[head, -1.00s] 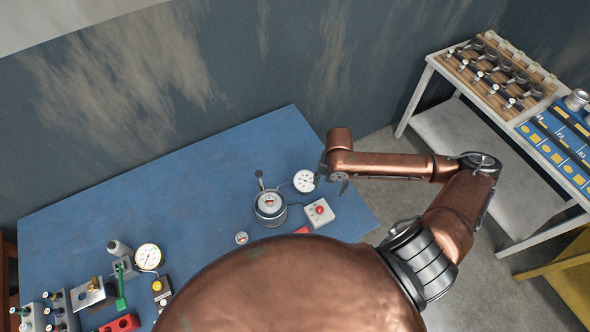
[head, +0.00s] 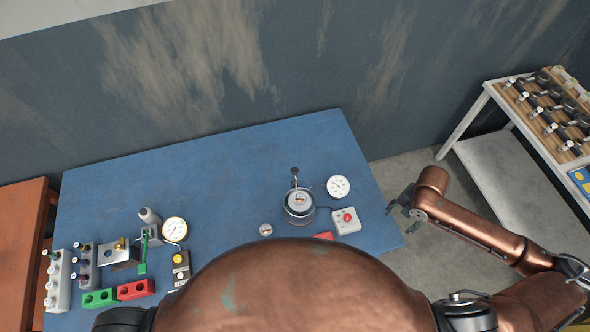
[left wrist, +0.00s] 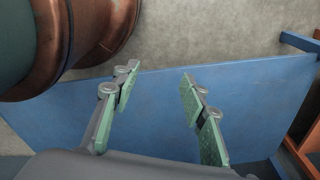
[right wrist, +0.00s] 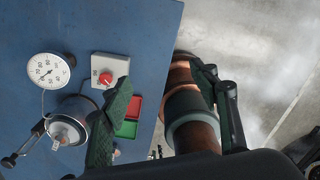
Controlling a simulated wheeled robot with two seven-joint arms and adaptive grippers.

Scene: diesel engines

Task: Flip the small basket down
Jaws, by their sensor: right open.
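I cannot make out a clear basket. A round metal vessel (head: 299,203) with a dark lever stands at the right part of the blue table (head: 220,170). It also shows in the right wrist view (right wrist: 72,118), partly behind a finger. My right gripper (head: 400,204) is open and empty just off the table's right edge, apart from the vessel. Its spread fingers (right wrist: 165,90) show in the right wrist view. My left gripper (left wrist: 158,78) is open and empty in the left wrist view, with the blue table behind it. It is hidden in the head view.
Near the vessel are a white dial gauge (head: 338,187) and a box with a red button (head: 346,220). Another gauge (head: 174,229) and several small fixtures stand at the left. A rack trolley (head: 512,160) stands at the right. The table's back middle is clear.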

